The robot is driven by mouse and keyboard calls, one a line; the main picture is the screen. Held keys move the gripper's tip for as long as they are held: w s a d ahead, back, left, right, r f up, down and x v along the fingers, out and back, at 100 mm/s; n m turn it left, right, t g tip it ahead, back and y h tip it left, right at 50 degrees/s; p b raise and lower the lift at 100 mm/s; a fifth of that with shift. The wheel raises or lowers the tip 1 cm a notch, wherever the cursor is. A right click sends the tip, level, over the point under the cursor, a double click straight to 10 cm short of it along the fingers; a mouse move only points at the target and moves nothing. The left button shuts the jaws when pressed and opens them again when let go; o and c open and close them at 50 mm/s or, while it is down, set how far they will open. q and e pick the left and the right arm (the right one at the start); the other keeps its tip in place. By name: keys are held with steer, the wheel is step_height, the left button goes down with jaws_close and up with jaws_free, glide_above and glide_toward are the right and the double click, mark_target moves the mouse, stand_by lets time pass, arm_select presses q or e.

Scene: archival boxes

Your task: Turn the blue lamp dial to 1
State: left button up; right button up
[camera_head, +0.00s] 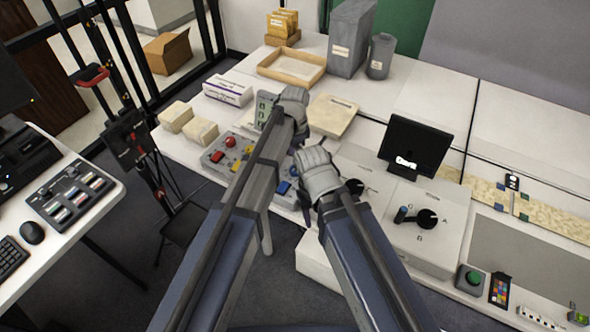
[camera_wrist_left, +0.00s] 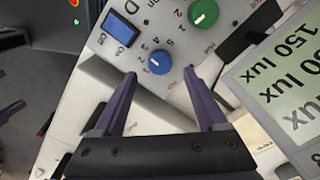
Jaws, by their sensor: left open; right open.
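The blue dial (camera_wrist_left: 159,61) is a small round knob on a pale panel (camera_wrist_left: 172,100) in the left wrist view. Printed numerals run near it; I cannot read its setting surely. My left gripper (camera_wrist_left: 162,77) is open, its fingertips on either side of and slightly short of the dial, apart from it. In the head view my left wrist covers much of that area, and I cannot pick out the dial there. My right gripper (camera_head: 317,170) is over the table, right of the left one; its fingertips are hard to make out.
A green dial (camera_wrist_left: 203,13) and a blue rectangular switch (camera_wrist_left: 121,28) sit close to the blue dial. A display (camera_wrist_left: 285,75) reading 150 lux stands to the right. In the head view, a box with a black lever dial (camera_head: 427,219) and a dark screen (camera_head: 414,146) lie right.

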arm_select(q)
step_height(320, 180, down, 4)
steer(key=b, duration=0.3)
steer(key=shift+f, duration=0.25)
jaws_close()
stand_by(0.3)
